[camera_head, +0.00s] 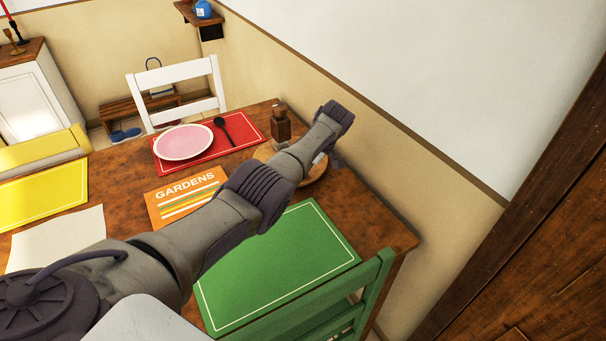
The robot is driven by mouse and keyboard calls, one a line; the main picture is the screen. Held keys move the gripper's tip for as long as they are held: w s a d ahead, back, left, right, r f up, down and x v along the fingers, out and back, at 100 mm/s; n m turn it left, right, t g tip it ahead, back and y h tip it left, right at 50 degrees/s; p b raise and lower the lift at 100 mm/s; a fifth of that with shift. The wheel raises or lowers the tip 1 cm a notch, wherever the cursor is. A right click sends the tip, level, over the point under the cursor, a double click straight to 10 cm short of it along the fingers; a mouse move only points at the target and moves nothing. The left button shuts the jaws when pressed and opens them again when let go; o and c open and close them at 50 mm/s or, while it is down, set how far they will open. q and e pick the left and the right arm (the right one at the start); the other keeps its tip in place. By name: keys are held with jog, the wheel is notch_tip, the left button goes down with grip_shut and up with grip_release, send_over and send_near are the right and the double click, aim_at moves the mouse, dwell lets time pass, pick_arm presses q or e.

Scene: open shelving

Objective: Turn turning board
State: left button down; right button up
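A round brown wooden board (317,174), which looks like the turning board, lies on the table near the wall. Most of it is hidden behind my arm; only its right part shows. My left arm comes in from the lower left and reaches across the table to the board. A small grey part of my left gripper (337,160) shows below the wrist, at the board's far right edge. Its fingers are mostly hidden, so I cannot tell whether they touch the board or are open. My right gripper is not in view.
The wooden table (384,217) holds a dark brown grinder (280,124), a pink plate (184,142) on a red mat (246,143), a "GARDENS" magazine (185,194) and a green mat (280,265). A green chair (372,285) stands in front. The wall borders the table's right side.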

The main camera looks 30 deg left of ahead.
pick_arm(q)
jog(key=shift+w, duration=0.1)
dwell(0.4)
jog(key=c, duration=1)
grip_release()
jog(key=v, duration=1.2)
jog(key=shift+d, duration=0.1)
jog(key=shift+r, duration=0.1)
